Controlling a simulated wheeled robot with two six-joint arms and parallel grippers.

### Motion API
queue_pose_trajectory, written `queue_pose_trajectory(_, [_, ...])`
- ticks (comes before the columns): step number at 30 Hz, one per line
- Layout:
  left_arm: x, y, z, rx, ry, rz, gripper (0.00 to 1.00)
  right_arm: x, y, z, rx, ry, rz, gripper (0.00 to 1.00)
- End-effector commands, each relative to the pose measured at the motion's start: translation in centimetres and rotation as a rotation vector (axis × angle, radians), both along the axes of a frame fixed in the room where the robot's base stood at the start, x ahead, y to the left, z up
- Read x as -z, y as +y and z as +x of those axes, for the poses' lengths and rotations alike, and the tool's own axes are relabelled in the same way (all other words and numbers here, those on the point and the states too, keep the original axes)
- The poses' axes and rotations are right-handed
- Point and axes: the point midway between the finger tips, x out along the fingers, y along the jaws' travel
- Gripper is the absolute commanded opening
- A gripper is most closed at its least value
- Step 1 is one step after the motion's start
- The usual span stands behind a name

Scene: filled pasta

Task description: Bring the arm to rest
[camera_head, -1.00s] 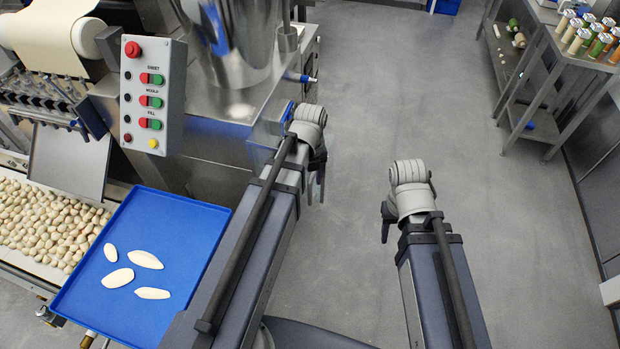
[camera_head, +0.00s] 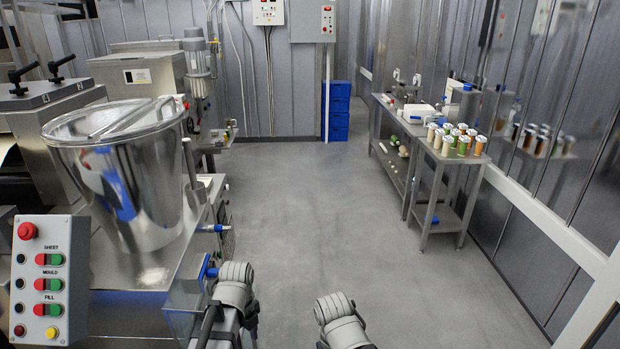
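My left arm's grey wrist shows at the bottom of the head view, beside the steel machine. My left gripper (camera_head: 253,328) hangs down behind that wrist as a small dark piece, and I cannot tell whether it is open or shut. My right arm's grey wrist (camera_head: 341,322) shows at the bottom edge, right of the left one. Its gripper is mostly hidden or cut off by the frame edge. Nothing is seen held by either arm.
The machine with a steel hopper (camera_head: 120,180) and a button panel (camera_head: 48,280) stands at the left, close to my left arm. A steel table (camera_head: 428,150) with several jars stands at the right. Blue crates (camera_head: 336,112) stand at the back. The grey floor (camera_head: 310,215) between is clear.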

Motion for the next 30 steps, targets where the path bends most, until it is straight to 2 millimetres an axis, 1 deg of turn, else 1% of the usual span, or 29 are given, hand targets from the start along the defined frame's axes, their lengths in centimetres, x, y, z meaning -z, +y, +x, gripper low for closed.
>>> queue_pose_trajectory(1, [0.0,-0.8,-0.6,-0.082,0.0,0.005,0.5,0.0,0.0,0.0,0.0,0.0,0.0,0.5])
queue_pose_trajectory(5, [0.0,-2.8,-1.7,-0.357,-0.003,0.021,0.5,0.0,0.0,0.0,0.0,0.0,0.0,0.5])
queue_pose_trajectory(9, [0.0,-4.9,-3.1,-0.676,-0.012,0.039,0.5,0.0,0.0,0.0,0.0,0.0,0.0,0.5])
queue_pose_trajectory(15, [-0.1,-7.6,-5.3,-1.131,-0.038,0.066,0.5,0.0,0.0,0.0,0.0,0.0,0.0,0.5])
queue_pose_trajectory(21, [-0.1,-9.7,-7.2,-1.548,-0.075,0.084,0.5,0.0,0.0,0.0,0.0,0.0,0.0,0.5])
queue_pose_trajectory(25, [-0.1,-10.6,-8.1,-1.744,-0.096,0.09,0.5,0.0,0.0,0.0,0.0,0.0,0.0,0.5])
queue_pose_trajectory(30, [-0.1,-11.2,-8.7,-1.878,-0.111,0.091,0.5,0.0,0.0,0.0,0.0,0.0,0.0,0.5])
